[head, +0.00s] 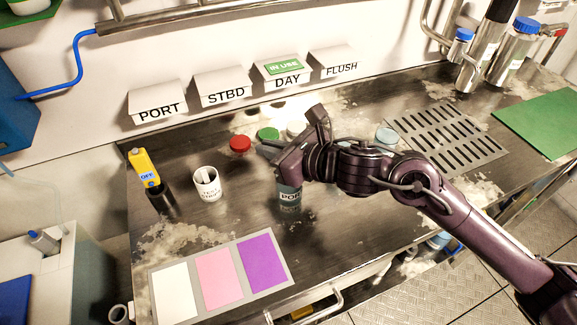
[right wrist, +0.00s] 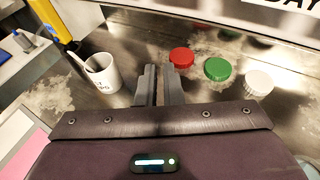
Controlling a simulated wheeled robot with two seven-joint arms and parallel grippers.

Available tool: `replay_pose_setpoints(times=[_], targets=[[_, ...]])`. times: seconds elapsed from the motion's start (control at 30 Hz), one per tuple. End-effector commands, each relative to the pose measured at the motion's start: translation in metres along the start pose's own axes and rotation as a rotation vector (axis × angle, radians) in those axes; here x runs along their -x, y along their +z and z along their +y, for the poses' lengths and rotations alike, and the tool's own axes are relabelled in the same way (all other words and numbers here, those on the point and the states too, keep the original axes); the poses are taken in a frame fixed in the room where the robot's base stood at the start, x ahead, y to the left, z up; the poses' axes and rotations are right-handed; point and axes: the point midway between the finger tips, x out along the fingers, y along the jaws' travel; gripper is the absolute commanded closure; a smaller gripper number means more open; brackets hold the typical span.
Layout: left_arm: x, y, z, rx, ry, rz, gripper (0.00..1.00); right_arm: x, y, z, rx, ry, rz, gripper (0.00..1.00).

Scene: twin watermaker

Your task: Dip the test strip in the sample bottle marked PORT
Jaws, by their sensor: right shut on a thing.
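The sample bottle marked PORT (head: 290,197) is upright on the bench in the head view, its label facing me. My right gripper (head: 268,151) is just above and behind it and hides its mouth. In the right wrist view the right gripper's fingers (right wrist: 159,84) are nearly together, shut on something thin. I take this for the test strip, but I cannot make it out, nor whether it is inside the bottle. A white test-strip cup (head: 207,185) with strips in it stands to the left; it also shows in the right wrist view (right wrist: 103,74). My left gripper is not in view.
Red (head: 240,144), green (head: 268,133) and white (right wrist: 258,82) lids are behind the gripper. A yellow meter (head: 144,167) stands in a dark holder at left. A colour card (head: 225,301) lies in front. A slotted drain plate (head: 447,137) is at right.

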Motion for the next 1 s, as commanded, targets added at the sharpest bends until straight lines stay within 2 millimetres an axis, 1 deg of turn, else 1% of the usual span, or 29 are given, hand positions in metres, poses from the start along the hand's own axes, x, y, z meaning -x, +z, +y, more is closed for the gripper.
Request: replay_pose_setpoints(times=[1.0], targets=[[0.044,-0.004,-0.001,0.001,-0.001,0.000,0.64,0.024,0.067,0.000,0.002,0.000,-0.001,1.00]])
